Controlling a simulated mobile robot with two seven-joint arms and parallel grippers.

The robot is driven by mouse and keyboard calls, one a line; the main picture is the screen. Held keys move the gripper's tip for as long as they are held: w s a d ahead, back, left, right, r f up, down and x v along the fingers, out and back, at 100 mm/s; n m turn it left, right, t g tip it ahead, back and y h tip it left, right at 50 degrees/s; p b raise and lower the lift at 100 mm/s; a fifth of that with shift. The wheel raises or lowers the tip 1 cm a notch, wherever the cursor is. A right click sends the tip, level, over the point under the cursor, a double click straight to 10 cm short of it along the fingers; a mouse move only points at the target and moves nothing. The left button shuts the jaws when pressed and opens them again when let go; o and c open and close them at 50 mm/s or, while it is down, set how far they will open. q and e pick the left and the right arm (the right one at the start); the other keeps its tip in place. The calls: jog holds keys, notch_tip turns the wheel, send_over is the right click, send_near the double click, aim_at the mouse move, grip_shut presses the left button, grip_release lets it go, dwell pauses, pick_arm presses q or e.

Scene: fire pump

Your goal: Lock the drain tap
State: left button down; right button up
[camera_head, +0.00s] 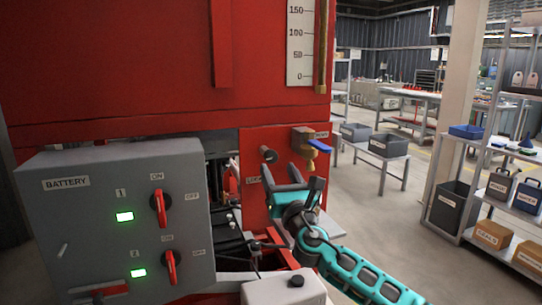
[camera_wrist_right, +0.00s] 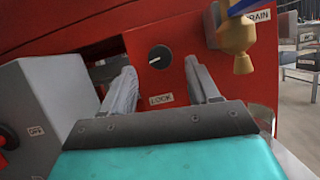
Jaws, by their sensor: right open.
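The drain tap (camera_head: 310,141) is a brass tap with a blue lever (camera_head: 319,145) on the red panel, beside a DRAIN label. Its brass body (camera_wrist_right: 235,45) also shows at the upper right of the right wrist view. A round black lock (camera_wrist_right: 159,56) with a pale slot sits on the panel above a LOCK label (camera_wrist_right: 161,99). My right gripper (camera_head: 281,172) is open and empty, below and left of the tap. In the right wrist view its fingers (camera_wrist_right: 159,72) stand either side of the lock, apart from the tap. My left gripper is not in view.
A grey battery box (camera_head: 108,220) with red switches stands at the left. A pale box (camera_head: 284,290) is at the bottom. The red tank (camera_head: 110,70) rises above. Shelves (camera_head: 500,165) with bins stand at the right, and the floor between is open.

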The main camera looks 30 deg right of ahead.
aim_at(272, 157)
jog(key=x, duration=0.5)
jog(key=shift+w, duration=0.15)
jog(key=shift+w+d+r, duration=0.2)
jog(key=shift+w+r, duration=0.1)
jog(key=shift+w, duration=0.3)
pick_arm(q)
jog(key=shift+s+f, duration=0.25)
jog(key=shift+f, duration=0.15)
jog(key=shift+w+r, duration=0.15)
pick_arm(e)
jog(key=shift+c, duration=0.6)
jog(key=c, duration=0.9)
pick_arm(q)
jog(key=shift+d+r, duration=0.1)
